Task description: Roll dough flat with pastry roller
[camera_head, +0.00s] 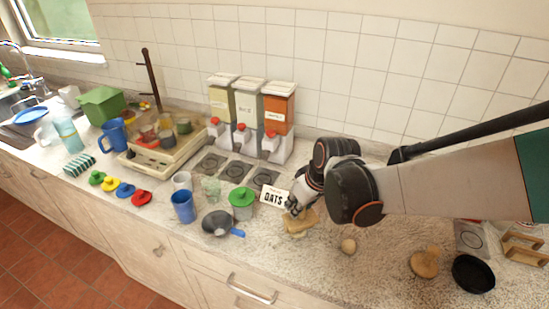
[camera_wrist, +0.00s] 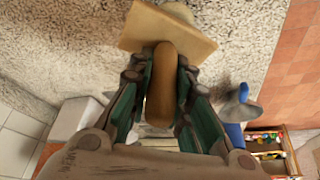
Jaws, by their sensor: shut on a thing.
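My gripper (camera_head: 293,209) is low over the counter and shut on a tan wooden piece, which I take for the pastry roller (camera_head: 301,222). In the wrist view a long rounded tan part of this roller (camera_wrist: 160,88) lies between the fingers of my gripper (camera_wrist: 165,75). A flat tan slab (camera_wrist: 140,28) is just past the fingertips, with a rounded pale piece beyond it. I cannot tell whether these are joined to the roller. A small beige lump, perhaps the dough (camera_head: 348,246), lies on the counter to the right of my gripper.
An OATS sign (camera_head: 273,196), a green-lidded jar (camera_head: 241,203) and a pan with a blue handle (camera_head: 220,224) stand left of my gripper. A wooden knobbed piece (camera_head: 425,262) and black dish (camera_head: 473,273) are at right. Dispensers (camera_head: 247,105) stand behind.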

